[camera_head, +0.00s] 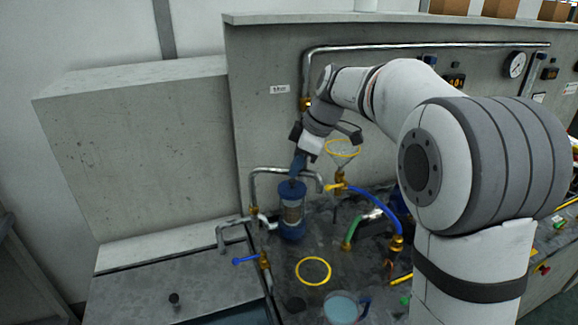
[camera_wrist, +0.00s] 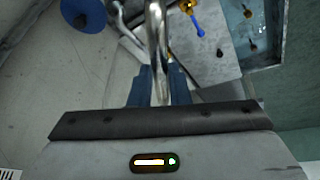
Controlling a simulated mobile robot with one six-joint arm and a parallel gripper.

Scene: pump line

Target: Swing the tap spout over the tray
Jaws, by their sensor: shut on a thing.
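A chrome tap spout (camera_head: 268,170) rises from a brass fitting on the dark bench and arches to the right behind the blue filter housing (camera_head: 292,228). Its far end hangs just right of the housing's top. My gripper (camera_head: 297,168) points down at the arch. In the wrist view its two blue fingers (camera_wrist: 161,88) are shut on the chrome spout (camera_wrist: 155,35), which runs between them. The fingers hide part of the spout in the head view. A bluish tray-like recess (camera_wrist: 272,45) shows at the upper right of the wrist view; I cannot tell if it is the tray.
A yellow-rimmed funnel (camera_head: 342,150), blue hose (camera_head: 372,200), yellow ring (camera_head: 313,271) and jug (camera_head: 343,308) are right. The grey panel (camera_head: 140,282) at left is mostly clear.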

